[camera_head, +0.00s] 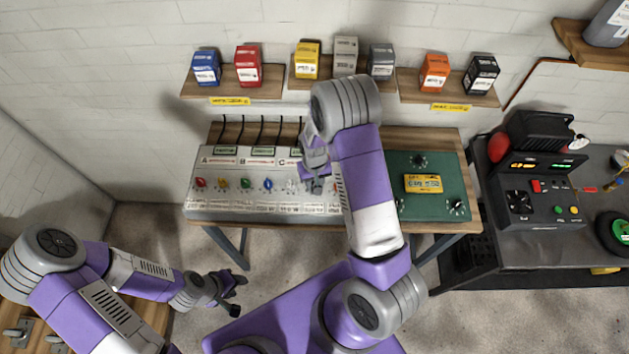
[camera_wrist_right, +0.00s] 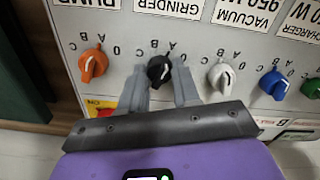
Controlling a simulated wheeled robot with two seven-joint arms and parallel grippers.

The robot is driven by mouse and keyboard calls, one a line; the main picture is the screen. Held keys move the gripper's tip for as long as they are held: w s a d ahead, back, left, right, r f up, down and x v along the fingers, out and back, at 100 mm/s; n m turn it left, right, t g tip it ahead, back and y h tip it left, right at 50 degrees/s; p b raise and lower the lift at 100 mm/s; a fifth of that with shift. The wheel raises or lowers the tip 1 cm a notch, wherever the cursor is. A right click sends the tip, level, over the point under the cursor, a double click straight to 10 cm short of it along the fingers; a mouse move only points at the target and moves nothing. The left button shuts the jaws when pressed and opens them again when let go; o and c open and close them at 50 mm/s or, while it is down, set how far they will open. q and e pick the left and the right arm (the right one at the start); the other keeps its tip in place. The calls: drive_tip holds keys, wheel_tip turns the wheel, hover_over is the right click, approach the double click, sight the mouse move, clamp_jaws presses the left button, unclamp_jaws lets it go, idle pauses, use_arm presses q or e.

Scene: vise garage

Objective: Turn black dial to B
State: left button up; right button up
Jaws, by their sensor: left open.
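The black dial (camera_wrist_right: 159,70) is on the pale control panel, below the GRINDER label, in the right wrist view. Letters around it appear upside down, and its exact setting is hard to read. My right gripper (camera_wrist_right: 160,84) has one finger on each side of the dial; I cannot tell whether they touch it. In the head view, my right gripper (camera_head: 316,184) is over the panel (camera_head: 196,201), and my right arm hides part of the panel. My left gripper (camera_head: 236,286) is open and empty, low at the left, away from the panel.
An orange dial (camera_wrist_right: 92,63) and a white dial (camera_wrist_right: 221,77) flank the black one closely. A blue dial (camera_wrist_right: 273,83) is farther right. A green board (camera_head: 428,163) adjoins the panel. Shelves with several coloured boxes hang above. A dark bench (camera_head: 540,249) stands at the right.

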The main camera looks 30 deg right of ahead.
drive_tip(key=shift+c, duration=1)
drive_tip(key=shift+n, duration=0.3)
drive_tip(key=n+b, duration=0.2)
drive_tip(key=shift+n, duration=0.4)
drive_tip(key=shift+n+b, duration=0.85)
drive_tip(key=shift+n, duration=1.35)
drive_tip(key=o, duration=1)
drive_tip(key=shift+o, duration=0.2)
drive_tip(key=shift+r, duration=0.1)
